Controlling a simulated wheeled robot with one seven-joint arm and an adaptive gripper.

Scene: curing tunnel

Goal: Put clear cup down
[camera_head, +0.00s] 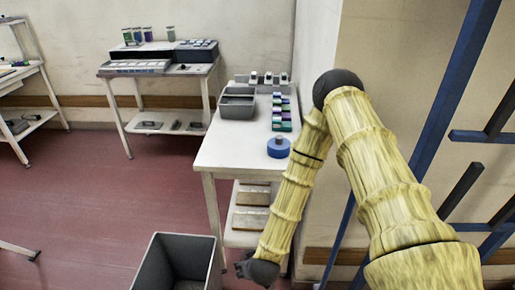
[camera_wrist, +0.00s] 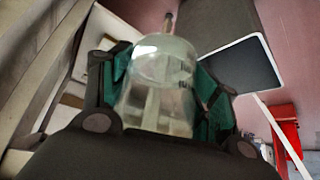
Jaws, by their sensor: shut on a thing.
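The clear cup (camera_wrist: 160,85) shows in the middle of the wrist view, see-through and pale. My gripper (camera_wrist: 165,95) has its green-padded fingers on both sides of it and is shut on it. In the head view my arm bends down beside the white table, and my gripper (camera_head: 258,270) is low, near the table's lower shelf and right of a grey bin. The cup cannot be made out in the head view. What lies directly beneath the cup is unclear.
The grey open bin (camera_head: 160,240) stands on the red floor. The white table (camera_head: 232,155) holds grey trays (camera_head: 238,103), small coloured boxes (camera_head: 281,112) and a blue round object (camera_head: 278,147). Boards lie on its lower shelves. Blue posts (camera_head: 450,90) stand at right. Floor at left is open.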

